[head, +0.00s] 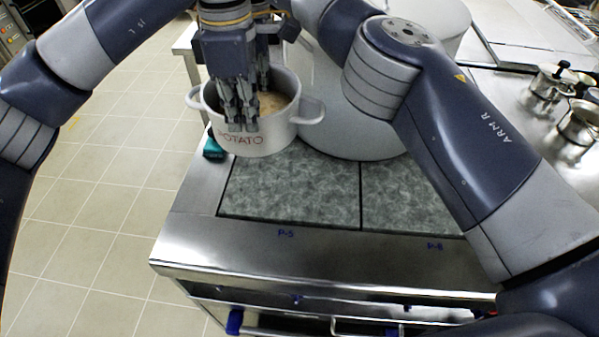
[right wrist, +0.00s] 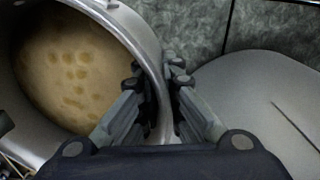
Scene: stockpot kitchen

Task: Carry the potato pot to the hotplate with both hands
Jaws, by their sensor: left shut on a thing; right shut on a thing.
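The potato pot (head: 284,124) is a white pot marked POTATO with a loop handle on each side. It shows in the head view at upper centre, over the back left part of the counter. My left gripper (head: 240,112) comes down over its near side, shut on the wall, with its fingers in front of the lettering. My right gripper (right wrist: 157,72) is shut on the pot's rim in the right wrist view. The pot (right wrist: 125,30) holds beige contents with round lumps. Whether the pot's base touches anything is unclear. I cannot tell which surface is the hotplate.
Marbled grey-green panels (head: 290,190) labelled P-5 and P-8 or similar lie bare in the steel counter (head: 200,232). A large white stockpot (head: 350,130) stands just right of the potato pot. Small metal pots (head: 580,128) are at far right. Tiled floor lies left.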

